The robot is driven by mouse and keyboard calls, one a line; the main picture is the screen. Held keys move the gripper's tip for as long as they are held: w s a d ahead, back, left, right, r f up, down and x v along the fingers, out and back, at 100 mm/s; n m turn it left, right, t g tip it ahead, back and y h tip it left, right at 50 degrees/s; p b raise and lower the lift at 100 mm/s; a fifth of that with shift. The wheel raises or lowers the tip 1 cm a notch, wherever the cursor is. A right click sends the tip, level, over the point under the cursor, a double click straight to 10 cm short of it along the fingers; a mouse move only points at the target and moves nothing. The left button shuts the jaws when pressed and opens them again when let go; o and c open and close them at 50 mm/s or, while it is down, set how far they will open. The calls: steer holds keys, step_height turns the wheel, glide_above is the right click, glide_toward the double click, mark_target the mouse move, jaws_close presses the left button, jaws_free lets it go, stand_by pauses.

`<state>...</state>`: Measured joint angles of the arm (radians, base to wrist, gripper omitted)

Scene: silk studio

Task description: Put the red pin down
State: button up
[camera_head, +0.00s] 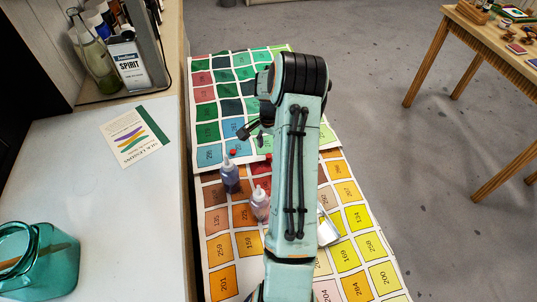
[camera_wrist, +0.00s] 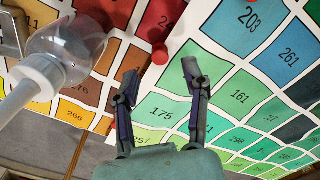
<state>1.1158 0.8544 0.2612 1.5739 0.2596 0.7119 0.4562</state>
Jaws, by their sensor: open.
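A small red pin (camera_wrist: 160,54) is on the colour chart in the wrist view, just beyond the gap between my fingertips. It looks apart from both fingers. My gripper (camera_wrist: 160,75) is open and empty, with one dark finger on each side of that gap. In the head view my gripper (camera_head: 247,132) is low over the green part of the chart, partly hidden by my arm. Two small red spots, likely pins, show there: one red pin (camera_head: 233,153) above the blue bottle and another red pin (camera_head: 268,157) beside my arm. I cannot tell which matches the wrist view.
A blue squeeze bottle (camera_head: 230,179) and a clear squeeze bottle (camera_head: 260,206) stand on the numbered colour chart (camera_head: 215,222). One bottle (camera_wrist: 62,50) looms close at left in the wrist view. A white counter (camera_head: 110,215) with a teal jar (camera_head: 45,262) lies to the left.

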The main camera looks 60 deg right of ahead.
step_height(320, 180, up, 7)
steer(key=w+a+r+n, duration=0.2)
steer(key=a+r+n, duration=0.15)
steer(key=a, duration=0.25)
steer(key=w+a+r+n, duration=0.2)
steer(key=a+r, duration=0.2)
steer(key=a, duration=0.2)
steer(key=s+a+r+n, duration=0.2)
steer(key=s+a+n, duration=0.1)
steer(key=a, duration=0.6)
steer(key=s+a+r+n, duration=0.3)
steer(key=s+a+n, duration=0.1)
steer(key=a, duration=0.6)
steer(key=shift+r+n, duration=0.15)
steer(key=shift+n, duration=0.5)
steer(key=shift+o, duration=0.5)
steer(key=s+a+f+n, duration=0.1)
steer(key=s+a+n, duration=0.4)
steer(key=s, duration=0.4)
steer(key=shift+a+y, duration=0.4)
steer(key=shift+a, duration=0.5)
